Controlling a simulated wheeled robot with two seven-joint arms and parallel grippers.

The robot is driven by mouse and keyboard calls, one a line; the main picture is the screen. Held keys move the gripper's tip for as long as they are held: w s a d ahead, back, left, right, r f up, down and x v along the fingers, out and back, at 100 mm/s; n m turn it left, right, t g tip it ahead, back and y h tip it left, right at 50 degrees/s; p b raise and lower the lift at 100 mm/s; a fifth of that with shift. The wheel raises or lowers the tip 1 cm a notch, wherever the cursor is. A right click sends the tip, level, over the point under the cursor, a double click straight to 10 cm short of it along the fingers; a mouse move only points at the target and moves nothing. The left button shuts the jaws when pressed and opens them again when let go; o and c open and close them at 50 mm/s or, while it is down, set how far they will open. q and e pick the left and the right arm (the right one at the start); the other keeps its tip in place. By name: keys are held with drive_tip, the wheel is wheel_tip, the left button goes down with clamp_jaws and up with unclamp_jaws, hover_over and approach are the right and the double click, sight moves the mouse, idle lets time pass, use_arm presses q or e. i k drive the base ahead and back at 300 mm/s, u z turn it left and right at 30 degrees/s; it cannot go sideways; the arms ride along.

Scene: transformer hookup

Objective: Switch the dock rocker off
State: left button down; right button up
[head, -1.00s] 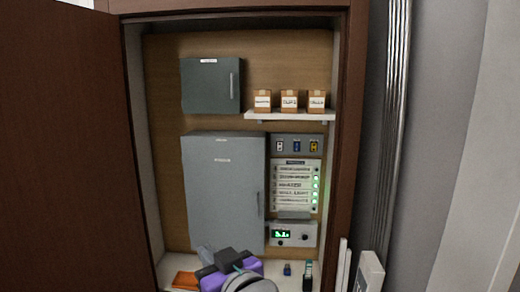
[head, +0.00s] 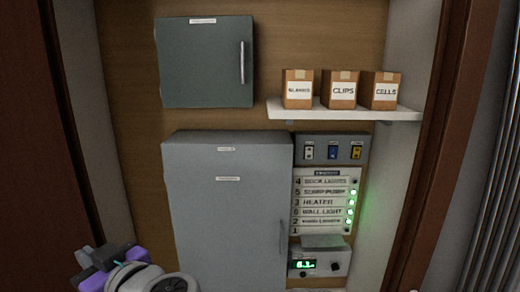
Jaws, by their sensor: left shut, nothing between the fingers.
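A grey switch plate (head: 332,150) on the cabinet's back wall carries three rockers: a white one (head: 308,152), a blue one (head: 332,152) and a yellow one (head: 356,152). Their small markings are too small to read, so I cannot tell which is the dock rocker or how each is tipped. Below is a label board (head: 324,202) with rows that seem to read dock lights, sump pump, heater and wall light. Green lamps glow beside the lower rows; the top row's lamp looks dark. My left gripper (head: 92,268), purple and black, is shut and empty at the lower left, well away from the switches.
A large grey box (head: 226,215) stands left of the switches, with a dark green box (head: 204,65) above. A white shelf (head: 345,112) with three cartons (head: 343,90) overhangs the plate. A meter with a green display (head: 320,262) sits below. The cabinet's right wall (head: 400,180) is close.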

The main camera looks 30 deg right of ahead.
sight(309, 151)
drive_tip(key=z, duration=0.9)
drive_tip(key=i, duration=0.95)
drive_tip(key=z, duration=1.1)
